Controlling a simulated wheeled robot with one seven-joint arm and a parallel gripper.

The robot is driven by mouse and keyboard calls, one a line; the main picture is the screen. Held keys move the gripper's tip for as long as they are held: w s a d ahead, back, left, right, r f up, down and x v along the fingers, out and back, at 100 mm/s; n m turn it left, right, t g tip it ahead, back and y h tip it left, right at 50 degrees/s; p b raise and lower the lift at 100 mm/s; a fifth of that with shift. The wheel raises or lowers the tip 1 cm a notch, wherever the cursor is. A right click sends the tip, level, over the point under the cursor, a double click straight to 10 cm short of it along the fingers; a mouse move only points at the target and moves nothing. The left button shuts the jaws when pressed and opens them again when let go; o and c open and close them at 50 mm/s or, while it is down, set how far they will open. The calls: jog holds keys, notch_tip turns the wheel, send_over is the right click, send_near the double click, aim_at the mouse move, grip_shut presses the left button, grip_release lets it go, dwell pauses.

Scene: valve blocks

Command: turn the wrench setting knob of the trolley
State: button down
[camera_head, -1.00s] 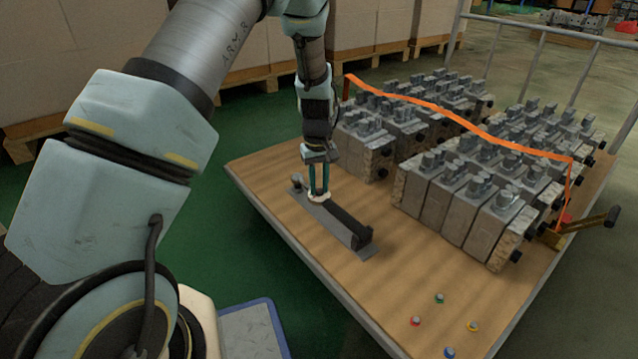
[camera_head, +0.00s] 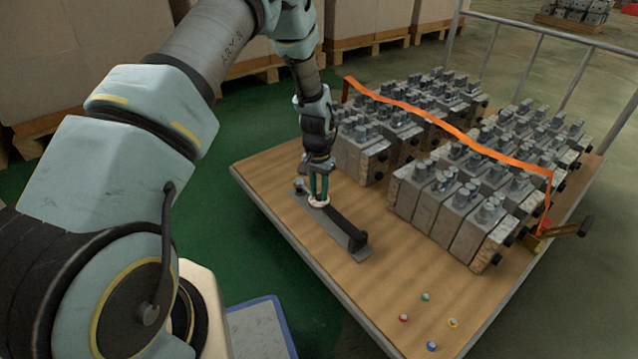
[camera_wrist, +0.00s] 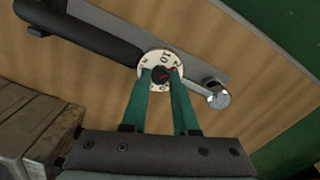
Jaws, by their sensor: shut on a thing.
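The torque wrench lies on a grey plate (camera_head: 303,204) on the trolley's wooden top (camera_head: 262,173). Its black handle (camera_head: 346,230) points toward the front right. A round white setting knob (camera_head: 318,201) sits on the wrench; in the wrist view its dial (camera_wrist: 148,58) shows dark figures and a red mark around a dark centre. My gripper (camera_head: 319,197) points down from above. In the wrist view its two green fingers (camera_wrist: 161,76) are shut on the knob's dark centre, which they partly hide. A round metal end (camera_wrist: 219,99) of the wrench shows to the right there.
Rows of grey valve blocks (camera_head: 452,205) stand behind and right of the wrench, with an orange strap (camera_head: 452,130) over them. Several small coloured caps (camera_head: 425,297) lie at the front right. A metal rail (camera_head: 540,35) runs along the trolley's far side. Bare wood surrounds the plate.

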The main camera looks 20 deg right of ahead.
aim_at(319, 195)
jog(key=m+p, duration=0.3)
jog(key=m, duration=0.2)
jog(key=shift+r+m+p, duration=0.15)
jog(key=shift+m+p, duration=1.05)
jog(key=shift+m, duration=1)
jog(key=c, duration=0.7)
grip_release()
notch_tip(319, 195, up, 10)
jog(key=shift+w+r+p, duration=0.1)
jog(key=shift+r+p, duration=0.15)
jog(key=shift+p, duration=1)
